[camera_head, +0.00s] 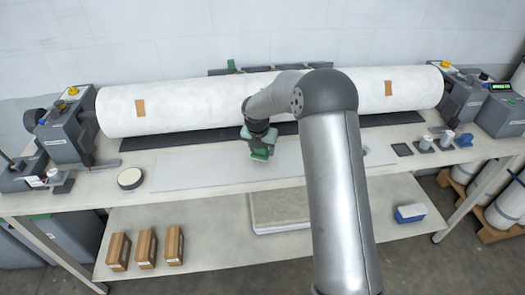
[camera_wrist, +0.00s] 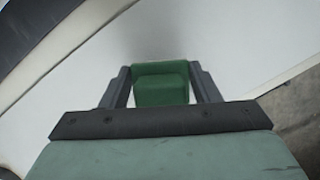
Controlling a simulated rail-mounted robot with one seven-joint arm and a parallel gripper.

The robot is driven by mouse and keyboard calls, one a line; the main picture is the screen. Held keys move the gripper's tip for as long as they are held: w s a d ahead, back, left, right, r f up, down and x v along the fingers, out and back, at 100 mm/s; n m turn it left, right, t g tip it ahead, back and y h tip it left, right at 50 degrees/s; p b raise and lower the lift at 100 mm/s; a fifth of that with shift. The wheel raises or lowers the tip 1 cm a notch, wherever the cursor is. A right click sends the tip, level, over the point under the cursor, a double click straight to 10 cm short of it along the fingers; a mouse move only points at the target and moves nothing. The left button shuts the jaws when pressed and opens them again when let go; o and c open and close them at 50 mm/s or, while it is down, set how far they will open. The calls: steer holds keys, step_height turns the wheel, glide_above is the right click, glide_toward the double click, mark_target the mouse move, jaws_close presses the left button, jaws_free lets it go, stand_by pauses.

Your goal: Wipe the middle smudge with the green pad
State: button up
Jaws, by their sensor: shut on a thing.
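My gripper (camera_head: 262,149) is over the middle of the pale sheet (camera_head: 192,172) on the table in front of the large white roller. It is shut on the green pad (camera_head: 261,154), which is low over the sheet; I cannot tell whether it touches. The wrist view shows the green pad (camera_wrist: 160,84) between the two dark fingers, with a blurred grey patch (camera_wrist: 158,42) on the pale surface just beyond it. In the head view a faint grey smudge (camera_head: 375,151) may show to the right of my arm. My arm hides part of the sheet.
The white roller (camera_head: 200,105) with two orange-brown patches runs along the back. A round tin (camera_head: 130,178) stands at the sheet's left. Several brown boxes (camera_head: 146,246) stand on the shelf below.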

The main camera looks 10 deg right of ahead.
steer(key=shift+r+p, duration=1.65)
steer(key=shift+r, duration=1.05)
